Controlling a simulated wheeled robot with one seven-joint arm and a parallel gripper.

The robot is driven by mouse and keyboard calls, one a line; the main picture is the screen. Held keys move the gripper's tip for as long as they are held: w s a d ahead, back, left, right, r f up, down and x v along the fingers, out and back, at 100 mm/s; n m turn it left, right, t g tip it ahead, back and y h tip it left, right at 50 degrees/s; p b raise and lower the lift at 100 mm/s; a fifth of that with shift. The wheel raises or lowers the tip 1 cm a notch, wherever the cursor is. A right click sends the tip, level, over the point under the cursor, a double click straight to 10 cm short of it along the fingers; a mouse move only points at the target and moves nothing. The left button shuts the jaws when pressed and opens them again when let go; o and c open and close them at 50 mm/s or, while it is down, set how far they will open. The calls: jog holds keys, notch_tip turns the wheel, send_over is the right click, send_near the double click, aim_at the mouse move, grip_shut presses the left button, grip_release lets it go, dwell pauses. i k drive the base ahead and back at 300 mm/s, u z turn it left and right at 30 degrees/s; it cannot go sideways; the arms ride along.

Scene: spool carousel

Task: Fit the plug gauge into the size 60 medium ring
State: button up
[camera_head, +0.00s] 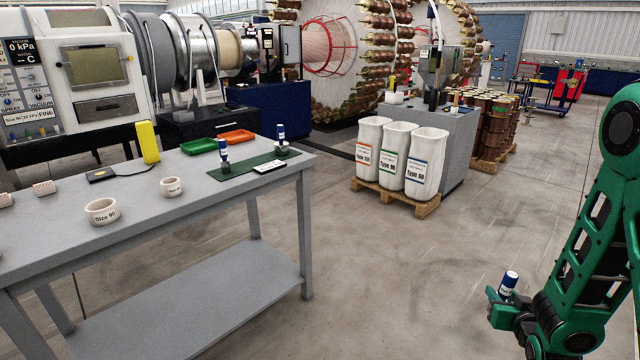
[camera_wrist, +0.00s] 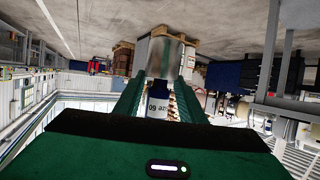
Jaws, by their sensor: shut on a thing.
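My gripper (camera_head: 503,301) is at the lower right in the head view, off the table and over open floor. On the table, a white ring (camera_head: 102,211) appears to read Size 90. A smaller white ring (camera_head: 172,187) stands behind it to the right; its label is too small to read. Part of another ring (camera_head: 2,254) shows at the left edge.
The grey table (camera_head: 140,250) fills the left. Two more blue-and-white gauges (camera_head: 223,157) (camera_head: 281,138) stand on a green mat (camera_head: 240,168). White sacks (camera_head: 398,160) stand on a pallet; floor between is clear.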

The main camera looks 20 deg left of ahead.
aim_at(173, 192)
jog(key=u, duration=1.05)
